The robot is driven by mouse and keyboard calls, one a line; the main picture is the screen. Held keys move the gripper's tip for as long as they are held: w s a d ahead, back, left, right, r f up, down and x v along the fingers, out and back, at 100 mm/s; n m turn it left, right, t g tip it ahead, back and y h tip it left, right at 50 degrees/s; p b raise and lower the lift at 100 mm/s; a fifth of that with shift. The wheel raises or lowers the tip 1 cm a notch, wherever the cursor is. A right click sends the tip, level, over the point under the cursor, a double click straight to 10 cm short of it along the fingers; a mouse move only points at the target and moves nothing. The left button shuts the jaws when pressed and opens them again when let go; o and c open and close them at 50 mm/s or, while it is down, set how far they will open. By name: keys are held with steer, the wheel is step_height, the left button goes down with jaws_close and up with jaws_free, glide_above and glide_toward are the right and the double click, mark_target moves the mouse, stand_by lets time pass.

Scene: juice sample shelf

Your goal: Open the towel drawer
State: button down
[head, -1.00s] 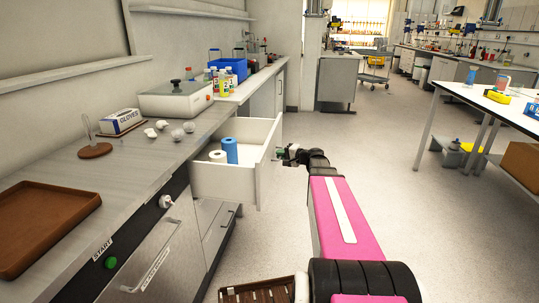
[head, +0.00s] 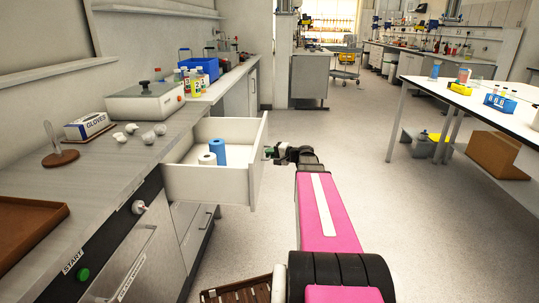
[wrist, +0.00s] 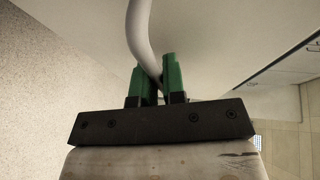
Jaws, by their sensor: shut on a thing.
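The towel drawer (head: 206,182) is a white drawer under the counter and stands pulled well out. A white roll (head: 207,173) and a blue roll (head: 217,152) stand upright inside it. My gripper (head: 268,152) is at the outer side of the drawer's front panel. In the wrist view, the green fingers of my gripper (wrist: 159,84) are shut on the drawer's curved grey handle (wrist: 138,32). The drawer front fills much of the wrist view behind the fingers. The handle is too small to make out in the head view.
The counter (head: 105,182) holds a brown tray (head: 25,231), a glove box (head: 88,126) and a white device (head: 145,100). A white table (head: 470,90) stands at the right. The floor (head: 365,200) between is clear.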

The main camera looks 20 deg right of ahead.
steer(key=c, duration=1.2)
jaws_free()
steer(key=v, duration=1.1)
